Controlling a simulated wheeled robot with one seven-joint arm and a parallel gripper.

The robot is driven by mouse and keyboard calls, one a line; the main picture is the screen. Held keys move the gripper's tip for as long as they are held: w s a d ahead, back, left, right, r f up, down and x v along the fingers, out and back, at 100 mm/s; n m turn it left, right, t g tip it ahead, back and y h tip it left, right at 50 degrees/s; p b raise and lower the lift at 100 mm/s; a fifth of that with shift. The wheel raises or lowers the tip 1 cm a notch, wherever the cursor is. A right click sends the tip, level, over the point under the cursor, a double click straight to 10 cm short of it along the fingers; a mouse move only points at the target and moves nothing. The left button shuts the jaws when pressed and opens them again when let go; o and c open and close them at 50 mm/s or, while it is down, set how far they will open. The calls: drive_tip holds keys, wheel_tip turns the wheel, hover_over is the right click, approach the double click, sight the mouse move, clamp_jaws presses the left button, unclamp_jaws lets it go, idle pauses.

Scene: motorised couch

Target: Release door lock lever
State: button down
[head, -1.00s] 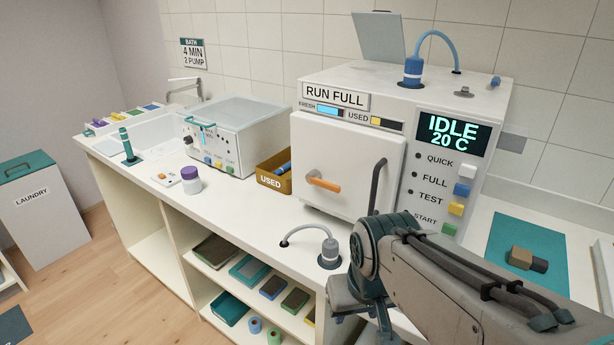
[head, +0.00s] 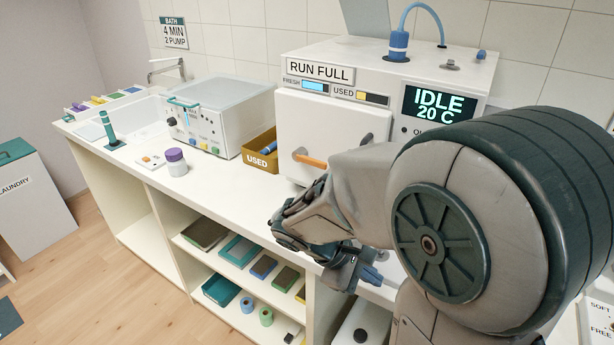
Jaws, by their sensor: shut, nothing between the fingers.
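The steriliser's white door (head: 335,130) looks closed. An orange lever (head: 311,160) lies nearly level across the door's front, sloping slightly down to the right; I take it to be the door lock lever. My gripper (head: 364,278) is shut and empty, low in front of the counter edge, below and right of the lever. It does not touch the lever. My arm hides the door's lower right part and most of the button panel. The display (head: 440,104) reads IDLE 20 C.
A tan USED bin (head: 259,156) stands left of the steriliser, beside a white bath unit (head: 222,120). A purple-lidded jar (head: 176,162) stands on the counter (head: 215,192). Open shelves below hold trays and rolls.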

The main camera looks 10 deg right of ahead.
sight(311, 159)
drive_tip(key=w+n+t+h, duration=0.1)
drive_tip(key=w+n+h, duration=0.1)
drive_tip(key=w+n+t+h, duration=0.1)
drive_tip(key=w+n+h, duration=0.1)
drive_tip(key=w, duration=0.1)
drive_tip(key=shift+w+n+h, duration=0.25)
drive_tip(key=shift+n+h, duration=0.05)
drive_tip(key=shift+n, duration=0.1)
drive_tip(key=w+n+t, duration=0.1)
drive_tip(key=w+a+n+t+h, duration=0.1)
drive_tip(key=w, duration=0.1)
drive_tip(key=w+a+n+t+h, duration=0.1)
drive_tip(key=shift+w+a+r+n, duration=0.15)
drive_tip(key=shift+w+r+n, duration=0.1)
drive_tip(key=shift+w+n, duration=0.15)
drive_tip(key=w+a+n+t, duration=0.2)
drive_tip(key=a+n+t, duration=0.1)
drive_tip(key=w+a+n+t, duration=0.3)
drive_tip(key=a+t, duration=0.1)
drive_tip(key=w+a+n+t+b, duration=0.1)
drive_tip(key=w+a+n+t, duration=0.1)
drive_tip(key=a+n+t, duration=0.1)
drive_tip(key=shift+w+a+f+n+t, duration=0.15)
drive_tip(key=shift+w+a+n+t, duration=0.15)
drive_tip(key=shift+a+t, duration=0.1)
drive_tip(key=shift+d, duration=0.15)
